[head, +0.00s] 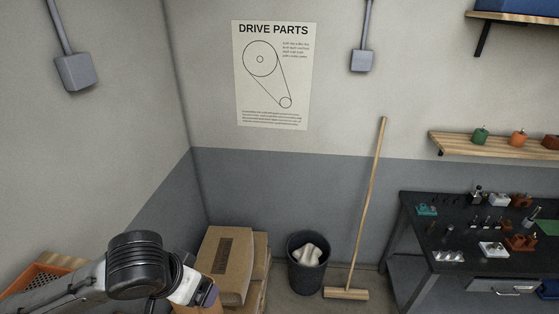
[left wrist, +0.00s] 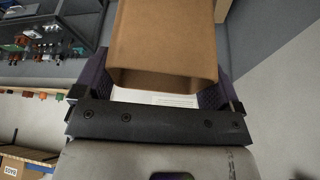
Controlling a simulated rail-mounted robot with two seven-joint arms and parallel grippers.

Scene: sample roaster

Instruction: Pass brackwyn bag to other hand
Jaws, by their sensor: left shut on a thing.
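A plain brown bag (left wrist: 163,45) fills the upper middle of the left wrist view, between the purple fingers of my left gripper (left wrist: 160,75). The gripper is shut on it. No name shows on the side of the bag facing the camera, so I cannot read whether it is the brackwyn bag. In the head view my left gripper (head: 205,294) is low at the left, in front of the cardboard boxes. The bag cannot be made out clearly there. My right gripper is in neither view.
Cardboard boxes (head: 226,262) stand in the corner beside a dark bin (head: 308,268) with pale contents. A broom (head: 368,205) leans on the wall. A black workbench (head: 452,236) with several small parts is at the right, under a wooden shelf (head: 500,145). An orange crate (head: 35,278) is at the left.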

